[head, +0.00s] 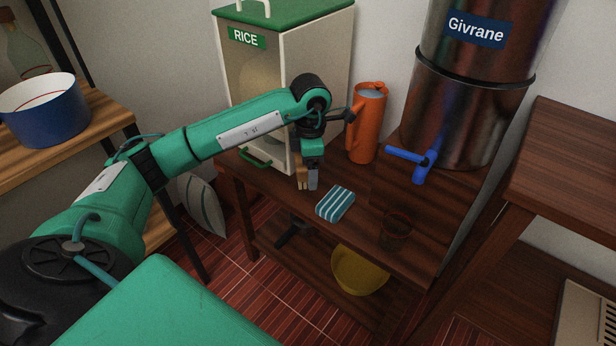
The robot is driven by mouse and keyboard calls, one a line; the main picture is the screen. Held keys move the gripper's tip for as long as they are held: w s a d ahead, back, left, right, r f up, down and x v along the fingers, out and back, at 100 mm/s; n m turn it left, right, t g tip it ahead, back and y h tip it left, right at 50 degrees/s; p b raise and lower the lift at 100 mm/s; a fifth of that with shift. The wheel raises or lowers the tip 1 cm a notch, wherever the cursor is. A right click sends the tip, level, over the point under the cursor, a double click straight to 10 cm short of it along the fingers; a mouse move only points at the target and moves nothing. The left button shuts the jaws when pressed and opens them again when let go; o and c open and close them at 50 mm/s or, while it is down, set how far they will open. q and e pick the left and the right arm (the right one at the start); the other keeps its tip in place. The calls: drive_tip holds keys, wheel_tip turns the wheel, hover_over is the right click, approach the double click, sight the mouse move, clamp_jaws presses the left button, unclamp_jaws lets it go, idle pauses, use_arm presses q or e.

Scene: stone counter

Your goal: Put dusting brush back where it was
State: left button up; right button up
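My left gripper (308,182) points down over the near edge of the dark wooden stand (385,225), in front of the rice bin. A small tan piece (300,172) shows right beside its grey finger. It may be part of the dusting brush, but it is too small to tell, and I cannot tell if the gripper holds it. No other thing in view is clearly the dusting brush. My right gripper is out of view.
On the stand are the rice bin (297,80), an orange jug (366,125), a blue-striped block (335,204), a dark glass (395,231) and a metal dispenser (458,115) with a blue tap. A yellow bowl (358,272) and a dark object (292,233) are lower down.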

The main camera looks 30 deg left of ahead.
use_arm(q)
drive_tip(key=w+a, duration=0.2)
drive_tip(key=shift+w+a, duration=0.15)
drive_tip(key=shift+w, duration=0.25)
drive_tip(key=shift+s+f+b, duration=0.1)
drive_tip(key=shift+f+b, duration=0.2)
drive_tip(key=shift+f, duration=1.25)
wheel_tip(320, 180, down, 3)
drive_tip(key=shift+f+b, duration=0.2)
drive_tip(key=shift+b, duration=0.2)
drive_tip(key=shift+f, duration=0.25)
drive_tip(key=shift+a, duration=0.1)
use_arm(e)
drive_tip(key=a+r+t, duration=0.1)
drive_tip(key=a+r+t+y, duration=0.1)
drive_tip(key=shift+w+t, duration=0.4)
use_arm(q)
drive_tip(key=shift+f, duration=0.1)
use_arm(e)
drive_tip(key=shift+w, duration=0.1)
